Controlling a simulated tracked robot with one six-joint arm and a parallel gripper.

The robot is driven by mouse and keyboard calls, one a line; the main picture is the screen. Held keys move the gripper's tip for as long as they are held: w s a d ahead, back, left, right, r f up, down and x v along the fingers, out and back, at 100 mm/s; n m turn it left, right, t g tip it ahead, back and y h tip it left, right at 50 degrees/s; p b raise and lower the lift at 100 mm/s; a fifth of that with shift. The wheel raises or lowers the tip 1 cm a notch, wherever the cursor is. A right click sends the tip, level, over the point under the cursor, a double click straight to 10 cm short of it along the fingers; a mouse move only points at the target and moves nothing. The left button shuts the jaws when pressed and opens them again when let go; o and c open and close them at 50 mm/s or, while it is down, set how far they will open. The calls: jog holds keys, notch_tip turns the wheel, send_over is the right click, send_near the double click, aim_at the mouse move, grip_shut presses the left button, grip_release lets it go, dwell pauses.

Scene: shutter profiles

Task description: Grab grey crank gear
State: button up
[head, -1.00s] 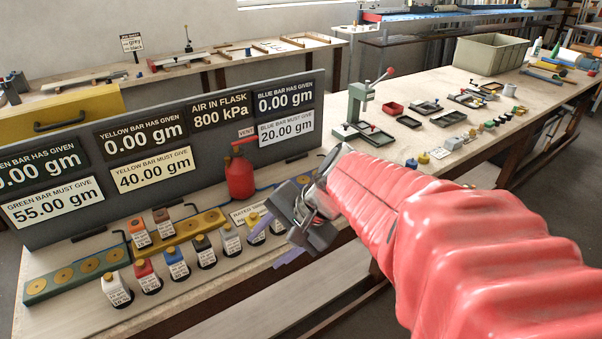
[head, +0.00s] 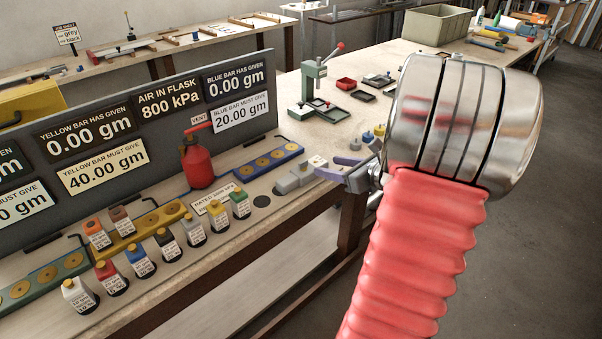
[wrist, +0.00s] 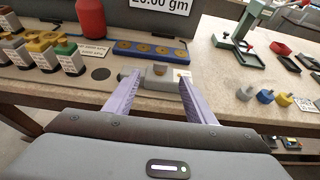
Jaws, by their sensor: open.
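My gripper (head: 326,166) is open, its two lilac fingers over the bench's front edge. In the wrist view my gripper (wrist: 158,75) points at a low grey block (wrist: 160,83) with a rounded grey-brown piece (wrist: 160,69) on it, between the fingertips; I see no grip on it. A small grey knobbed piece (wrist: 243,93) stands on the bench right of the fingers, beside a blue one (wrist: 265,97) and a yellow one (wrist: 283,100). I cannot tell which grey piece is the crank gear. My wrist hides part of the bench in the head view.
A blue bar with brass discs (head: 270,163) lies behind the block. Small labelled bottles (head: 195,230) and a red flask (head: 198,160) stand to the left. A green press (head: 316,90) and trays (head: 346,84) stand farther back. The floor in front is clear.

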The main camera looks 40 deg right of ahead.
aim_at(304, 162)
jog(key=shift+d, duration=0.1)
jog(key=x, duration=0.8)
jog(key=shift+w+f, duration=0.15)
jog(key=shift+w, duration=0.1)
jog(key=shift+x, duration=2.65)
jog(key=shift+s+f, duration=0.1)
jog(key=shift+f, duration=0.05)
grip_shut()
jog(key=shift+d, duration=0.1)
